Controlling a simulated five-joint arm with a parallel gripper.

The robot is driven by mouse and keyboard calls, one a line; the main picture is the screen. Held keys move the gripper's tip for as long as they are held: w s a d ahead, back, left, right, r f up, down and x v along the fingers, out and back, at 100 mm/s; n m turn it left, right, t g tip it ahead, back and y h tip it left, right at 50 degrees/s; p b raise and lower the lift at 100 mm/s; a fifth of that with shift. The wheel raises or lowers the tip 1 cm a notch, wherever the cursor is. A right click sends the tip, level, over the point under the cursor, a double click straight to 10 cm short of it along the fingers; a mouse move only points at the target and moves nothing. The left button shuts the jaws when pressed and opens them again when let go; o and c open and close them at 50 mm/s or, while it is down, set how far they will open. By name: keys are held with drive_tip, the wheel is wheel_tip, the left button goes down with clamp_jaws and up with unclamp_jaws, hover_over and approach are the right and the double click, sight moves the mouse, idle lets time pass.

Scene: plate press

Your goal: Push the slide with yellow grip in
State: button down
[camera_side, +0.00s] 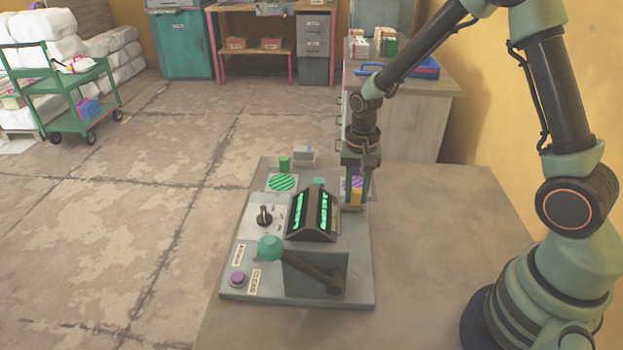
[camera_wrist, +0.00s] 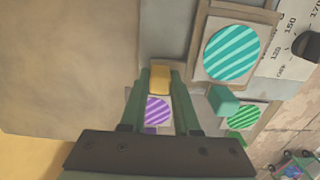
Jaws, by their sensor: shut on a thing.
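The yellow grip (camera_side: 356,198) is at the back right of the grey press (camera_side: 355,285). My gripper (camera_side: 357,195) points down there and is shut on the yellow grip. In the wrist view the yellow grip (camera_wrist: 159,79) sits between the fingertips of my gripper (camera_wrist: 160,82). A purple-striped disc (camera_wrist: 158,110) shows between the fingers, beside the grip. It is partly hidden by my gripper in the side view (camera_side: 347,184). I cannot tell how far the slide is in.
A teal grip (camera_side: 318,182) and a green grip (camera_side: 285,163) are to the left, near a green-striped disc (camera_side: 282,183). A teal-striped disc (camera_wrist: 231,53) shows in the wrist view. Bench right is clear.

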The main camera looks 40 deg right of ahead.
drive_tip(key=s+a, duration=0.5)
drive_tip(key=shift+s+a, duration=0.15)
drive_tip(key=shift+a, duration=0.05)
drive_tip(key=c, duration=0.6)
unclamp_jaws()
drive_tip(key=shift+c, duration=0.2)
drive_tip(key=shift+r, duration=0.1)
wheel_tip(320, 180, up, 12)
drive_tip(key=shift+c, duration=0.2)
